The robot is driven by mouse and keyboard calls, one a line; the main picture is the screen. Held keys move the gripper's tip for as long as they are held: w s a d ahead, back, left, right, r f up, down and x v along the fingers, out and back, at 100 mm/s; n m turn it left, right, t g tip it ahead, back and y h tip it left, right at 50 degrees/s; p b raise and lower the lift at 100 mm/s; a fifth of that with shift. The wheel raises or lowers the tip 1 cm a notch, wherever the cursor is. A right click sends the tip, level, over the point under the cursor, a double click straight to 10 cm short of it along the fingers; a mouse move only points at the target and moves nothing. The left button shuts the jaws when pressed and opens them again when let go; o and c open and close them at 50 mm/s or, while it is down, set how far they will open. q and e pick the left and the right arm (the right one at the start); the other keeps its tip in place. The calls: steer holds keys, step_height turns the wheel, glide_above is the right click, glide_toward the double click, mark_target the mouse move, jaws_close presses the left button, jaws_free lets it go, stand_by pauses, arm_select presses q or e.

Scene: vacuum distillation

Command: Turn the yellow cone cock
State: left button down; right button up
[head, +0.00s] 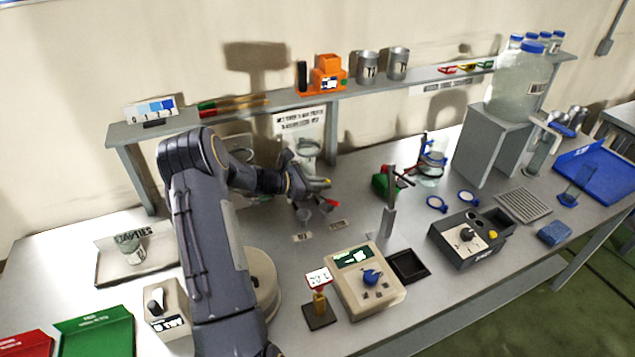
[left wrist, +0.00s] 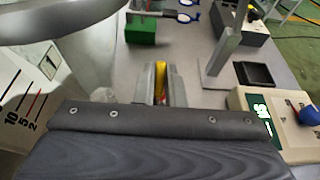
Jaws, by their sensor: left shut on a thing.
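The yellow cone cock (left wrist: 160,80) shows in the left wrist view as a narrow yellow piece between the fingers of my left gripper (left wrist: 162,88). The fingers are shut on it. In the head view my left gripper (head: 318,198) is beside the glass vessel (head: 303,150) at the back of the bench, and a small bit of yellow shows at its tip. The gripper hides most of the cock, so its turn angle cannot be read. My right gripper is in neither view.
A beige control box (head: 365,283) with a blue knob, a small sign stand (head: 319,300) and a dark square tray (head: 408,266) lie in front. A grey upright post (head: 389,218) and a green block (head: 384,184) stand to the right. A shelf (head: 225,117) runs behind.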

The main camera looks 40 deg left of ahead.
arm_select(q)
steer(key=c, duration=1.5)
jaws_free()
steer(key=shift+s+a+r, duration=0.1)
steer(key=shift+s+a, duration=0.15)
steer(key=shift+s, duration=0.1)
steer(key=b+v, duration=0.2)
steer(key=v, duration=0.5)
